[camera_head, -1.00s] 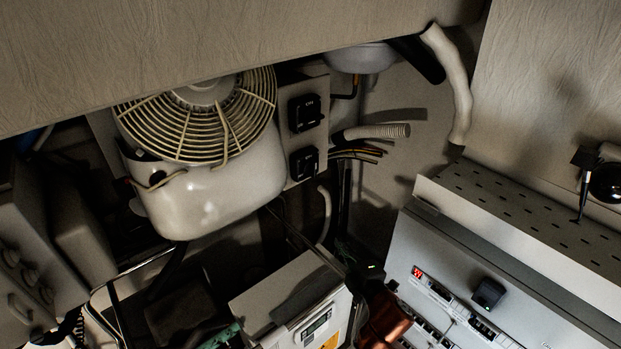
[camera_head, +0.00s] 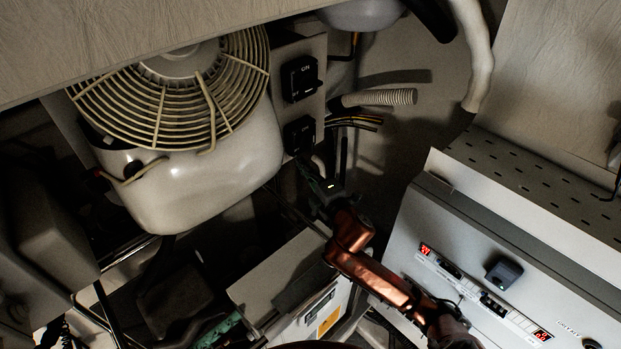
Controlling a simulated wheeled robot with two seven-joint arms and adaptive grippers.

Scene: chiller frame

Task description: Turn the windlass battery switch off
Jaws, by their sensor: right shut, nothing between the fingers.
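Two black rotary switches sit one above the other on a grey panel (camera_head: 313,50) beside the fan unit. The upper switch (camera_head: 300,78) shows a small pale marking that looks like "ON". The lower switch (camera_head: 298,133) is partly covered at its bottom by my gripper, and its setting cannot be read. No label tells me which one is the windlass switch. My right gripper (camera_head: 304,166) reaches up from the lower right on a copper-coloured arm. It is shut and empty, with its tips close to the lower switch; I cannot tell whether they touch. My left gripper is out of view.
A white unit with a round fan grille (camera_head: 185,95) stands left of the switches. A ribbed hose (camera_head: 385,97) and wires (camera_head: 355,121) come out right of the panel. A white box (camera_head: 315,300) and a grey panel with red displays (camera_head: 480,285) flank my arm below.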

